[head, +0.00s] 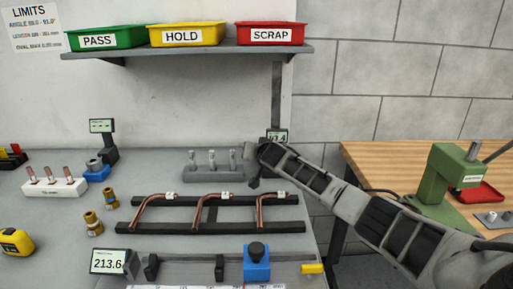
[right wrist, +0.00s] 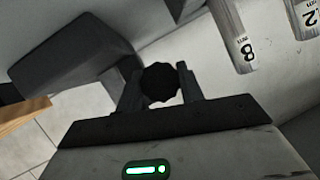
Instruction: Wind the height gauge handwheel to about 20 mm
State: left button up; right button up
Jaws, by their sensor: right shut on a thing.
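The height gauge (head: 276,95) stands at the back right of the grey bench, a tall grey column under the shelf. Its small green display (head: 277,135) is partly covered by my right arm; the digits look like 47.4, but I cannot be sure. My right gripper (head: 254,168) is at the gauge's lower part. In the right wrist view the dark round handwheel (right wrist: 160,84) sits between the two fingers, which are shut on it. The gauge's base and the handwheel are hidden behind my gripper in the head view. My left gripper is not in view.
A black rack (head: 170,228) with several copper tubes lies just in front. A grey block with pegs (head: 208,166) stands left of my right gripper. A length gauge reading 213.6 (head: 108,262) is at the front. A green press (head: 446,180) stands on the wooden table.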

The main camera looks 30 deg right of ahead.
jog(key=shift+a+n+g+h+p, duration=0.1)
jog(key=shift+n+g+h+p, duration=0.5)
jog(key=shift+n, duration=0.5)
jog(key=o, duration=1)
jog(key=shift+c, duration=0.2)
jog(key=v, duration=1.6)
jog(key=shift+a+b, duration=0.2)
jog(key=shift+b, duration=0.1)
jog(key=shift+w+f, duration=0.1)
